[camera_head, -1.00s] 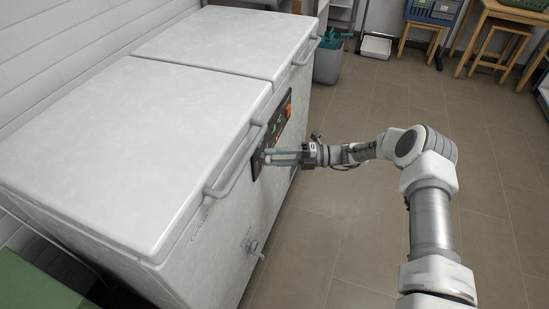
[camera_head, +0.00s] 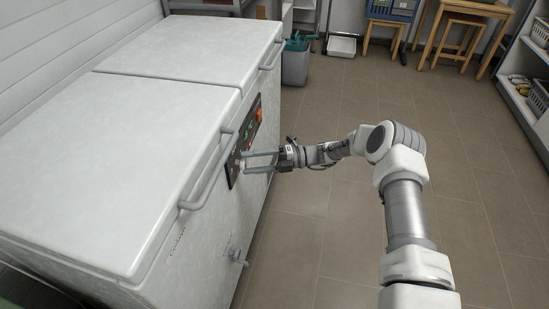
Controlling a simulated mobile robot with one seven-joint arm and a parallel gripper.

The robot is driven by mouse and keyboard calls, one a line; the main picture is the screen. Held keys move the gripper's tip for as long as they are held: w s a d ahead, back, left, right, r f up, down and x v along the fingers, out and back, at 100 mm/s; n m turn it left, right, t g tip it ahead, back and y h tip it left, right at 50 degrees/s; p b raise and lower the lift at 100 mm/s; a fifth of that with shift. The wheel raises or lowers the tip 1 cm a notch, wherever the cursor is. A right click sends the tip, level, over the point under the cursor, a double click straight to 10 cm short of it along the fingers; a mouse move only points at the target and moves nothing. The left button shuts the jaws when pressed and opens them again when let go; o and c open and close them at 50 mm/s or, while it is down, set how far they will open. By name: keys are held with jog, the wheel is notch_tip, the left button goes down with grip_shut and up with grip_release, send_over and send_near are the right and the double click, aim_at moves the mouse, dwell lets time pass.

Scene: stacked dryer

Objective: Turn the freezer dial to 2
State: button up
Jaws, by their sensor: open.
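The white chest freezer (camera_head: 160,120) fills the left of the view, with two lids shut. Its dark control panel (camera_head: 236,165) is on the front side and carries green and red lit marks and an orange switch (camera_head: 258,115). A light dial (camera_head: 241,160) seems to sit low on the panel, at the fingertips; its pointer and numbers are too small to read. My gripper (camera_head: 244,162) is open, its two fingers reaching left to the panel, one above the other in the picture. I cannot tell whether they touch the dial.
A lid handle (camera_head: 205,180) sticks out just left of my fingers, and another handle (camera_head: 272,56) is farther back. A drain tap (camera_head: 237,257) juts out low on the freezer. A grey bin (camera_head: 295,62) stands beyond it. The tiled floor (camera_head: 310,220) is clear.

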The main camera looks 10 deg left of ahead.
jog(key=v, duration=1.6)
jog(key=shift+d+p, duration=0.3)
jog(key=shift+p, duration=0.05)
jog(key=shift+r, duration=0.1)
